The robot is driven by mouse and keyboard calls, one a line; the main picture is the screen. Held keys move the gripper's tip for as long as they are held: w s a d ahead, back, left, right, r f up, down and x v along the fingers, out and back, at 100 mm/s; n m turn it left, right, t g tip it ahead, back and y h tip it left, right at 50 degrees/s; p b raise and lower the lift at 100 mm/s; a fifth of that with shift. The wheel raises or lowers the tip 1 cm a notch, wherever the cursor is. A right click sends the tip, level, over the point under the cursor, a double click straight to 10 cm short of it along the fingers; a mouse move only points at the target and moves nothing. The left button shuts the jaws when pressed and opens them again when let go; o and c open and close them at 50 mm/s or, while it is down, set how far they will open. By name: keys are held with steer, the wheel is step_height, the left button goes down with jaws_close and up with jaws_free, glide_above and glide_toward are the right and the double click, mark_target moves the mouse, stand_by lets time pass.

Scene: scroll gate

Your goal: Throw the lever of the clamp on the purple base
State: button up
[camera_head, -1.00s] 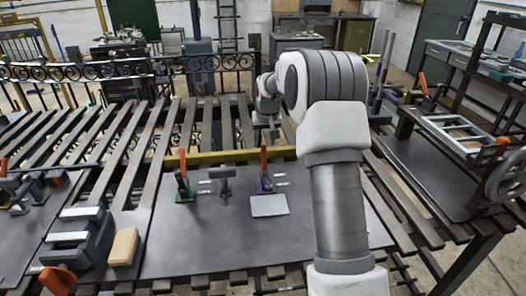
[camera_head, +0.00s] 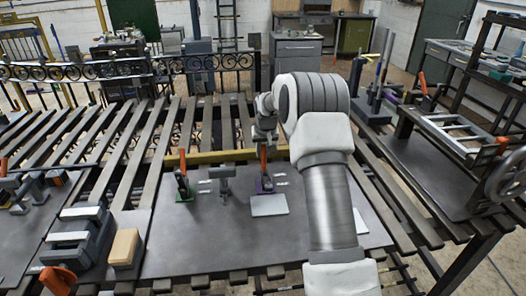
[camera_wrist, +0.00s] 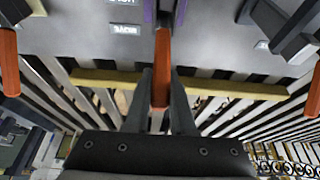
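The clamp on the purple base (camera_head: 266,187) stands on the grey plate, its orange lever (camera_head: 263,158) upright. In the wrist view the orange lever (camera_wrist: 162,62) runs down from the top middle, with bits of the purple base (camera_wrist: 149,11) at the top edge. My gripper (camera_head: 264,137) is just above and behind the lever in the head view. In the wrist view my gripper (camera_wrist: 161,92) has its two dark fingers apart, one on each side of the lever's end. Whether either finger touches the lever is not clear.
A clamp on a green base (camera_head: 184,188) with an orange lever stands to the left, and a grey post fixture (camera_head: 223,180) stands between. A pale plate (camera_head: 269,205) lies in front. A yellow bar (camera_head: 215,157) runs behind. A wooden block (camera_head: 124,247) sits front left.

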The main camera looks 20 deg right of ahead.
mark_target(264, 158)
jaws_close()
steer(key=shift+s+f+b, duration=0.1)
steer(key=shift+f+b, duration=0.05)
steer(key=shift+b, duration=0.4)
stand_by(0.6)
steer(key=shift+s+f+t+b, duration=0.1)
steer(key=shift+t+b, duration=0.2)
steer(key=shift+b, duration=0.25)
steer(key=s+t+b, duration=0.1)
steer(key=b, duration=0.4)
steer(key=s+t+b, duration=0.2)
steer(key=b, duration=0.4)
steer(key=shift+a+h, duration=0.35)
steer(key=shift+h, duration=0.05)
steer(key=shift+s+r+t+b, duration=0.35)
steer(key=shift+t+b, duration=0.35)
steer(key=shift+b, duration=0.45)
steer(key=o, duration=0.6)
jaws_free()
steer(key=shift+o, duration=0.2)
